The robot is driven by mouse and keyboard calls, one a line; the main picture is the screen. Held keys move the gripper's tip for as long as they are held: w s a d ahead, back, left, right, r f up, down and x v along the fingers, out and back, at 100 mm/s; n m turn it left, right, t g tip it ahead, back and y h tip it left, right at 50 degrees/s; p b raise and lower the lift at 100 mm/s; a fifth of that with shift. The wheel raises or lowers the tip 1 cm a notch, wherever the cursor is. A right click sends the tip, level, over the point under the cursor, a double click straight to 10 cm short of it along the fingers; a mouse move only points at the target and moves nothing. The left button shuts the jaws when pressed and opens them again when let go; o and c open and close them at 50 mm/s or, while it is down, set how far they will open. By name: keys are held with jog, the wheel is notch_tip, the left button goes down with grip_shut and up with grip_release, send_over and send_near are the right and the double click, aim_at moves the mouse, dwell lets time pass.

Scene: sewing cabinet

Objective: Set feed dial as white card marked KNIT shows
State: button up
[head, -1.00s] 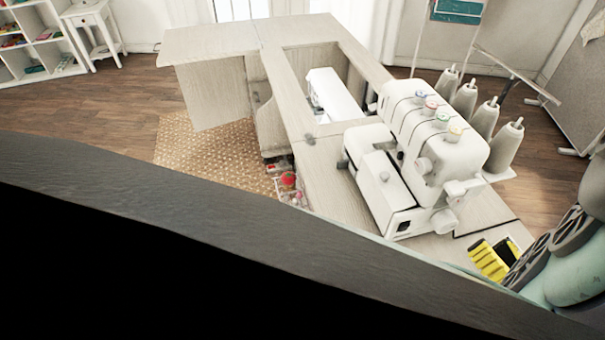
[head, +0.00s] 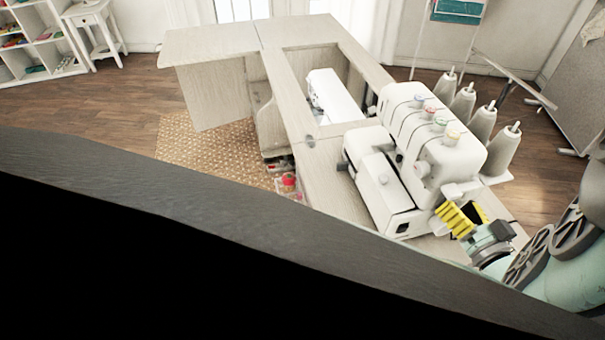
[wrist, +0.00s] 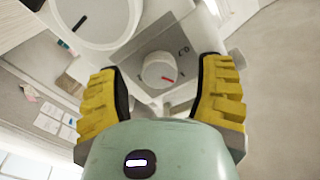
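A white sewing machine (head: 423,150) with several thread cones stands on the cabinet top. In the wrist view, a round white dial (wrist: 157,70) with a red mark towards its lower right sits on a grey plate (wrist: 182,45) with small dark markings I cannot read. My gripper (wrist: 160,90) is open, its yellow fingers on either side of the dial and a little short of it, with nothing between them. In the head view, my gripper (head: 462,217) is at the machine's near right end, hiding the dial. I cannot make out a card marked KNIT.
A large round white wheel (wrist: 95,18) is close beside the plate in the wrist view. A second white machine (head: 335,95) sits in the cabinet's opening. The cabinet top (head: 322,165) is bare left of the machine. A dark edge blocks the head view's lower left.

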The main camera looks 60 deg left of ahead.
grip_shut()
dwell(0.3)
jog(key=shift+n, duration=0.3)
jog(key=n+b, duration=0.2)
jog(key=n, duration=0.1)
jog(key=shift+s+f, duration=0.1)
jog(key=shift+f, duration=0.05)
jog(key=n+b, duration=0.2)
jog(key=n, duration=0.2)
jog(key=shift+b, duration=0.3)
jog(key=shift+n+b, duration=1.65)
jog(key=shift+n, duration=0.55)
jog(key=shift+r, duration=0.2)
grip_release()
